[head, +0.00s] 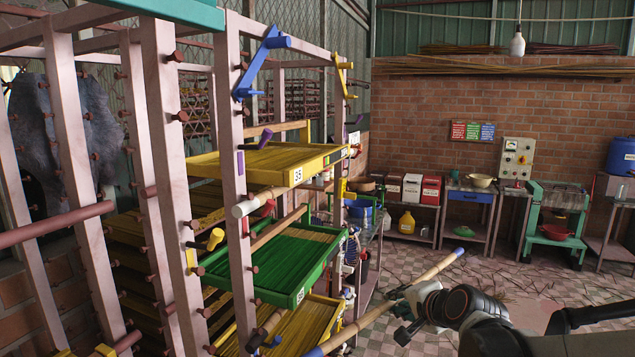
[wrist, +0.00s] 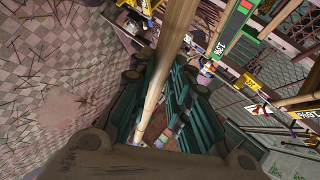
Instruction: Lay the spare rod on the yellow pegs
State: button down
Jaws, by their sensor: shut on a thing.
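A long pale wooden rod with blue ends (head: 432,269) is in my gripper (head: 408,303), which is shut around its middle. The rod slants across the head view, far end up to the right, in front of and right of the rack. In the wrist view the rod (wrist: 173,45) runs between the dark fingers (wrist: 158,85). A yellow peg (head: 216,239) sticks out of the near rack post. Another yellow peg (head: 346,65) shows high on the far post. The rod is apart from both. Which yellow pegs form a pair is hard to tell.
The pinkish rack (head: 231,150) fills the left side. It holds a yellow tray (head: 280,178), a green tray (head: 310,270) and another pale rod (head: 262,199). A blue bracket (head: 257,65) sits high on it. Benches and a green machine (head: 557,205) stand along the brick wall.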

jog(key=a+r+n+g+y+p, duration=0.1)
jog(key=r+p, duration=0.6)
jog(key=r, duration=1.4)
jog(key=s+a+r+n+g+y+p, duration=0.1)
jog(key=a+r+n+y+p, duration=0.2)
jog(key=r, duration=1.8)
jog(key=a+n+p, duration=0.1)
jog(key=a+p, duration=0.2)
jog(key=p, duration=0.2)
jog(key=shift+s+r+g+y+p, duration=0.2)
jog(key=shift+s+g+y+p, duration=0.1)
jog(key=shift+g+y, duration=0.1)
jog(key=shift+w, duration=0.1)
jog(key=w+a+p, duration=0.1)
jog(key=w+a, duration=0.3)
jog(key=w+a+f+p, duration=0.1)
jog(key=w+a+p, duration=0.1)
jog(key=w+a, duration=0.2)
jog(key=w+a+f+p, duration=0.1)
jog(key=w+a, duration=0.3)
jog(key=w, duration=0.1)
jog(key=shift+w+a+f+p, duration=0.15)
jog(key=shift+a+f+p, duration=0.05)
jog(key=shift+a+p, duration=0.2)
jog(key=shift+s+d+f, duration=0.2)
jog(key=shift+s+f, duration=0.05)
jog(key=shift+f, duration=0.1)
